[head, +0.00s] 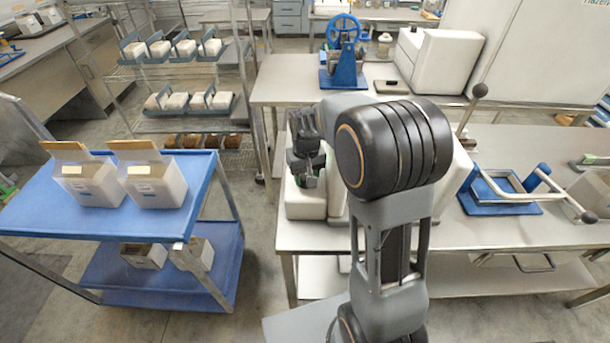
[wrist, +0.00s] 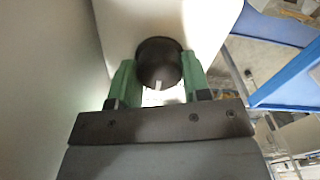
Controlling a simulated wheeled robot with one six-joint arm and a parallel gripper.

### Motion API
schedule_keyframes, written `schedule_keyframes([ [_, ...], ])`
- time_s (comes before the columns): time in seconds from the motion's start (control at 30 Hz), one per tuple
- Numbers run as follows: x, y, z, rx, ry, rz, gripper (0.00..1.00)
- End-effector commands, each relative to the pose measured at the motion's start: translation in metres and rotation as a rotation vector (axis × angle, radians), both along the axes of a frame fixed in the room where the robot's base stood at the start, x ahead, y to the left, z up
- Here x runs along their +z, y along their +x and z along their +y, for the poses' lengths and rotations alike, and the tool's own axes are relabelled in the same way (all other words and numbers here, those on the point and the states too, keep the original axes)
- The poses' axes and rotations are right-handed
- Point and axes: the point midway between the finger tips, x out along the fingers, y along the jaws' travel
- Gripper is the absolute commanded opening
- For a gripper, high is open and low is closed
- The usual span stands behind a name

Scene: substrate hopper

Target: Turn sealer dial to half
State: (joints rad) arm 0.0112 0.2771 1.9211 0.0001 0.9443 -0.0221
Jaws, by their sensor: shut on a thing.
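The sealer dial (wrist: 158,62) is a round black knob with a short white mark at its lower edge in the wrist view. It sits on a white housing, the sealer (wrist: 112,25). My gripper (wrist: 158,78) has its two green fingers on either side of the dial, shut on it. In the head view, the white sealer (head: 306,203) stands at the left end of the front steel table. My gripper (head: 306,178) is over it there, and my arm hides part of the sealer. The dial itself cannot be made out in the head view.
A blue cart (head: 92,217) with open white boxes stands left of the table, with floor between. A blue press frame with a bent handle (head: 520,188) stands on the front table (head: 440,238) at right. A wire rack (head: 190,125) holds trays of white blocks behind.

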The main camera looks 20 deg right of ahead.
Motion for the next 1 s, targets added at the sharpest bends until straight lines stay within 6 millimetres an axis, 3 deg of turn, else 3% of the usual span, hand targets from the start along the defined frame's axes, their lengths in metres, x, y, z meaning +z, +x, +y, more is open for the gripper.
schedule_keyframes([
  [0.37,0.0019,0.0017,0.0001,0.003,0.000,-0.007,0.20],
  [0.4,0.0019,0.0017,0.0001,0.003,0.000,-0.008,0.47],
  [0.63,0.0010,0.0009,0.0000,0.002,0.000,-0.004,0.69],
  [1.0,0.0088,0.0009,-0.0001,0.002,0.000,-0.004,0.69],
])
